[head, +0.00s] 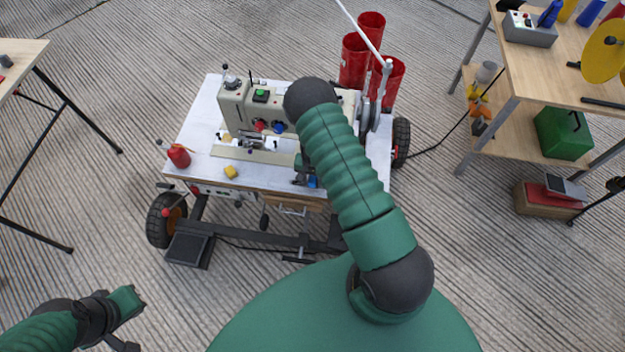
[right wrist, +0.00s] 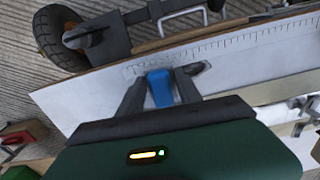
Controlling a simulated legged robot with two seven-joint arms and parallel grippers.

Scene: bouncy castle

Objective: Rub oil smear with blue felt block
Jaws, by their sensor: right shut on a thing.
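My right gripper (head: 306,181) is over the front right part of the white tabletop. It is shut on the blue felt block (right wrist: 160,88), which shows between the two dark fingers in the right wrist view. A bit of the blue block (head: 313,182) shows in the head view. The block is at or close to the white surface; I cannot tell if it touches. A small dark patch (right wrist: 196,68) lies by the right fingertip; I cannot tell whether it is the oil smear. My left gripper (head: 130,305) is at the lower left, away from the table; its jaws are unclear.
A sewing machine (head: 250,108) stands on the wheeled white table (head: 200,130). A red oil can (head: 179,156) and a yellow block (head: 231,172) are at its left. Red bins (head: 354,60) stand behind. A wooden workbench (head: 545,75) is at right.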

